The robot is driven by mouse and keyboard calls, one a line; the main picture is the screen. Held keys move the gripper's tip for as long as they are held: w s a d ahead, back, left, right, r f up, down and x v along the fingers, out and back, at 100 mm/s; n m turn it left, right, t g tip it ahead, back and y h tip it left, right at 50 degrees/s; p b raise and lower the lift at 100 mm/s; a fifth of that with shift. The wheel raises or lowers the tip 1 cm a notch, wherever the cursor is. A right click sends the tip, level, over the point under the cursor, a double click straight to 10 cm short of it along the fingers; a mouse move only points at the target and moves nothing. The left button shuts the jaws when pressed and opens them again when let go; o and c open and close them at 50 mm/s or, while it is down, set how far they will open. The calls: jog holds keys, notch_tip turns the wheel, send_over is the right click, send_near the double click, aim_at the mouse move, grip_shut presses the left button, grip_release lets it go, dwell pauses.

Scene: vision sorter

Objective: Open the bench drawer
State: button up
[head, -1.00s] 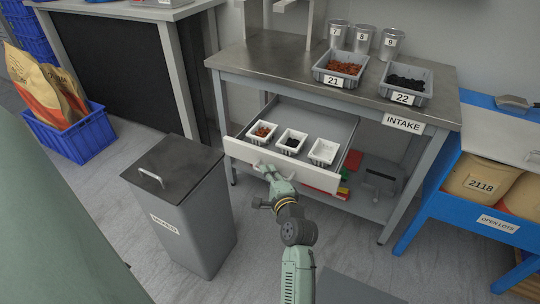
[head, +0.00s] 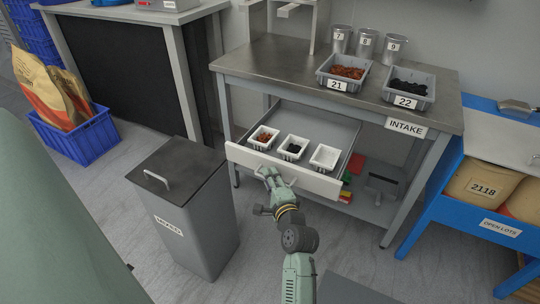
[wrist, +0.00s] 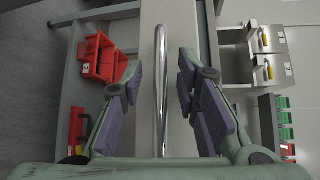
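The bench drawer (head: 315,181) is pulled out from under the steel-topped bench (head: 300,62). Its white front faces me, and its inside shows three small white trays. My gripper (head: 275,175) is at the drawer front, near its handle. In the wrist view, the shiny bar handle (wrist: 160,85) runs between the two fingers of my gripper (wrist: 160,82). A gap shows on each side of the bar, so the fingers are open around it and appear not to touch it. Part of the handle is hidden behind the fingers in the head view.
A grey lidded bin (head: 190,225) stands left of my arm. A blue rack (head: 440,195) with sacks stands at the right. Bins 21 (head: 337,85) and 22 (head: 405,101) sit on the bench. The lower shelf (head: 365,207) holds red and green items. Floor is free around my arm.

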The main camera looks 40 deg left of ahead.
jog(key=v, duration=1.2)
dwell(0.5)
